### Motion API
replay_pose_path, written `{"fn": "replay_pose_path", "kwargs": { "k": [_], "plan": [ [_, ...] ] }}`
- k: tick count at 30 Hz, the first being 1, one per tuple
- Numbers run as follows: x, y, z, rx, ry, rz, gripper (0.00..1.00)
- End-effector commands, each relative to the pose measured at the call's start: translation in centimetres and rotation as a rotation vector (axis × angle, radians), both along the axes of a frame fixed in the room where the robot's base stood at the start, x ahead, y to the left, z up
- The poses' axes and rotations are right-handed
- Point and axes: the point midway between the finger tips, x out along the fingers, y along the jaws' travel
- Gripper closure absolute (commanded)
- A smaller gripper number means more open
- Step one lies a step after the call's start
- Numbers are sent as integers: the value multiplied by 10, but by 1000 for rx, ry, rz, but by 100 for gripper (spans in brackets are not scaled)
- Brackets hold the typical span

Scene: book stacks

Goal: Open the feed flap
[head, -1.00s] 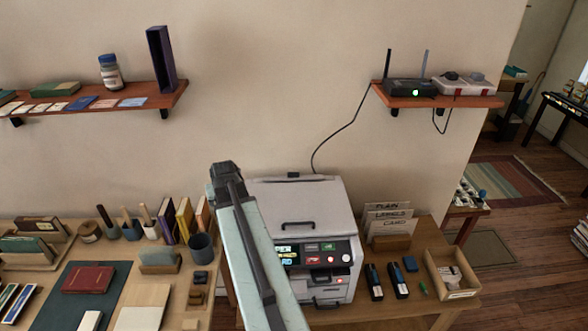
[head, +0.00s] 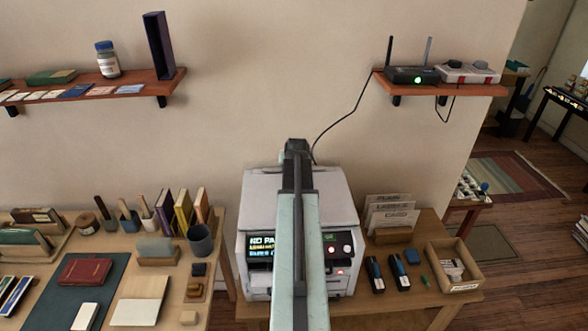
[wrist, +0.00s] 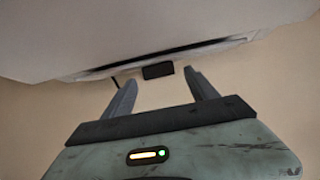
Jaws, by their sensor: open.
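The white printer (head: 258,200) stands on the table, and my arm crosses in front of its middle. The feed flap cannot be made out in the head view; my arm covers the middle of the printer's top and back. In the wrist view the printer's pale body (wrist: 120,30) fills the top, with a dark slit along its edge. A small dark tab (wrist: 158,71) sticks out at that slit; I cannot tell if it belongs to the flap. My gripper (wrist: 162,80) is open and empty, its fingers on either side of the tab in the picture. Contact cannot be told.
A card holder (head: 390,235) and a wooden tray (head: 471,285) stand right of the printer. A desk with books and pots (head: 200,240) is at left. Above are a left shelf (head: 130,88) and a router shelf (head: 450,89). A cable (head: 340,122) hangs down the wall behind the printer.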

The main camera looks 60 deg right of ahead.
Motion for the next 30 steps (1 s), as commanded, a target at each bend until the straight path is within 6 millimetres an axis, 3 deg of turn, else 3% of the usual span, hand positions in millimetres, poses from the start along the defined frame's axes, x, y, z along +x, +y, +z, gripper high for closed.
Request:
{"fn": "replay_pose_path", "kwargs": {
  "k": [2, 10, 17, 18, 30],
  "plan": [
    [6, -8, -12, 0, 0, 0, 33],
    [7, -9, -10, 0, 0, 0, 33],
    [7, -8, -10, 0, -1, 1, 95],
    [9, -17, -10, 0, -1, 1, 95],
    [13, -16, -1, 97, 68, 2, 95]
  ]
}}
